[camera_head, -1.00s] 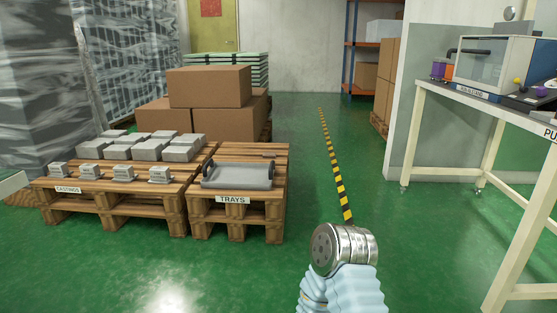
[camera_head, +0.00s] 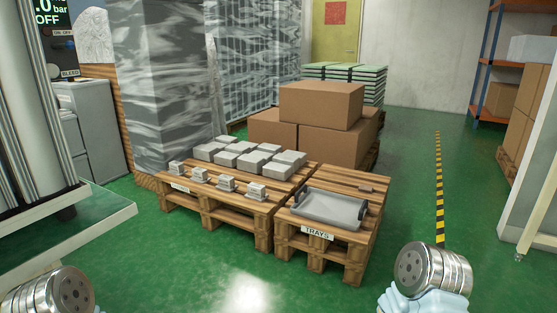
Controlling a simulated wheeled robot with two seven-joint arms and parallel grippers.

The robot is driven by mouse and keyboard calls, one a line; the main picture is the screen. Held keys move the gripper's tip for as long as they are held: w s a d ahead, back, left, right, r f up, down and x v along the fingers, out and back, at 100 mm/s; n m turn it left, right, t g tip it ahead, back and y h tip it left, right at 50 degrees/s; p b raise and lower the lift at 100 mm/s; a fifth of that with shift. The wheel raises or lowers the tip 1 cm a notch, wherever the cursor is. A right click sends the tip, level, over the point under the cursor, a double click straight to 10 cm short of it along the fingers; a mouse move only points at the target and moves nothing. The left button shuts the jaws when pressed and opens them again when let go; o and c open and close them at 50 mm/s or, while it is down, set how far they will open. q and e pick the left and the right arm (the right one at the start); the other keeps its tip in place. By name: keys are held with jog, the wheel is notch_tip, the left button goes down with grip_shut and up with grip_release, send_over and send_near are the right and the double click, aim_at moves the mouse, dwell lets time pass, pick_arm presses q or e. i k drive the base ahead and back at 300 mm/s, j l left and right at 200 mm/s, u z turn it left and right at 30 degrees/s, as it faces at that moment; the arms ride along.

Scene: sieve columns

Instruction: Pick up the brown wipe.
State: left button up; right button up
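I cannot pick out a brown wipe with certainty. Parts of my arms show at the bottom left and bottom right as silver round joints, the right one with a pale blue sleeve. No gripper fingers are in view.
The trays pallet (camera_head: 290,222) and a pallet of grey castings (camera_head: 220,214) stand side by side ahead. Cardboard boxes (camera_head: 320,107) are behind them. A white bench edge (camera_head: 95,228) is at the left. Green floor (camera_head: 190,270) is clear in front and at the right.

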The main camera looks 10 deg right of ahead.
aim_at(368, 189)
jog(key=i+l+u, duration=0.2)
jog(key=l, duration=0.3)
jog(key=i+l+u, duration=0.15)
jog(key=l, duration=0.45)
jog(key=i+l+u, duration=0.2)
jog(key=l, duration=0.35)
jog(key=i+l+u, duration=0.2)
jog(key=l, duration=0.45)
jog(key=i+l+u, duration=0.15)
jog(key=l, duration=0.45)
jog(key=i+l+u, duration=0.2)
jog(key=l, duration=0.45)
jog(key=k, duration=0.1)
